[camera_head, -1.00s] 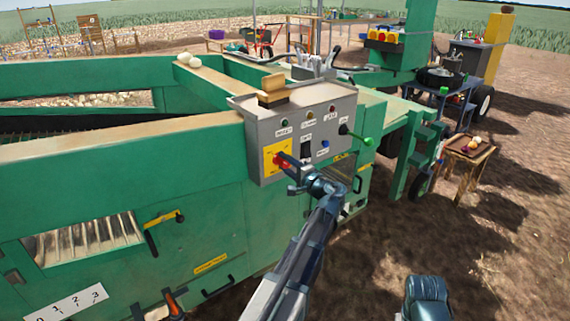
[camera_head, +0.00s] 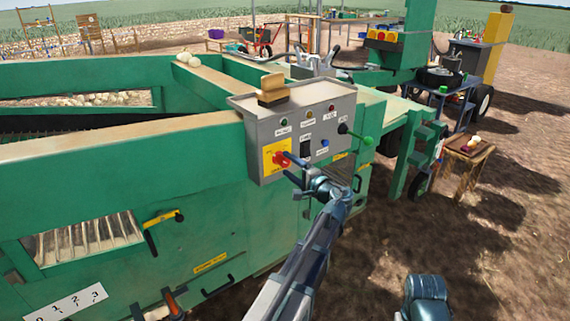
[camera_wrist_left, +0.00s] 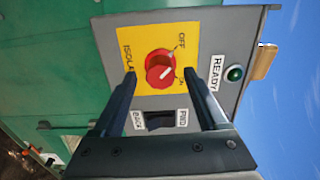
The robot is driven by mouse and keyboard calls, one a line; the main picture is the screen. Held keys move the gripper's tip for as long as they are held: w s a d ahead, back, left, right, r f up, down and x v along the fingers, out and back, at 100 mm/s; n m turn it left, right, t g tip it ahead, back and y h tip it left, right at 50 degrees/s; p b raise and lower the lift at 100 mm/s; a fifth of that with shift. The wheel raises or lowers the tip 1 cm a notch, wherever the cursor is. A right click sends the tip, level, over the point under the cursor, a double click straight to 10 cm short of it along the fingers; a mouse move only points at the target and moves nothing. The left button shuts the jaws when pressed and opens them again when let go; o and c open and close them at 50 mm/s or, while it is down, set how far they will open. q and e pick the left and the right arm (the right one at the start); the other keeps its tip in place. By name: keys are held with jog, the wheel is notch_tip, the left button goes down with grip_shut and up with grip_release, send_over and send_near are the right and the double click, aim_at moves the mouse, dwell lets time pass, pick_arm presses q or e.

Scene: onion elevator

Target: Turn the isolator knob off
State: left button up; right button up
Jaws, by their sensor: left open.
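The isolator knob (camera_head: 281,159) is a red rotary knob on a yellow plate, low on the left of the grey control box face. In the left wrist view the knob (camera_wrist_left: 160,69) sits on its plate with OFF and ON marks; I cannot tell surely which mark its white line points to. My left gripper (camera_head: 291,167) is open in front of the box. In the wrist view its fingers (camera_wrist_left: 160,76) appear one on each side of the knob, with no clear contact.
The grey box (camera_head: 345,106) sits on a green machine (camera_head: 90,190). Beside the knob are a black rocker switch (camera_wrist_left: 160,120), a green READY lamp (camera_wrist_left: 235,74) and a green-tipped lever (camera_head: 367,140). A small wooden table (camera_head: 462,172) stands at right on open soil.

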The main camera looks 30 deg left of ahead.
pick_arm(q)
jog(key=v, duration=1.1)
jog(key=s+d+g+h+p, duration=0.7)
jog(key=s+d+h+p, duration=0.8)
jog(key=s+d+p, duration=0.6)
jog(key=s+d, duration=0.1)
jog(key=d, duration=0.2)
jog(key=shift+d+f+n, duration=0.2)
jog(key=shift+d+n, duration=0.1)
jog(key=shift+d, duration=0.05)
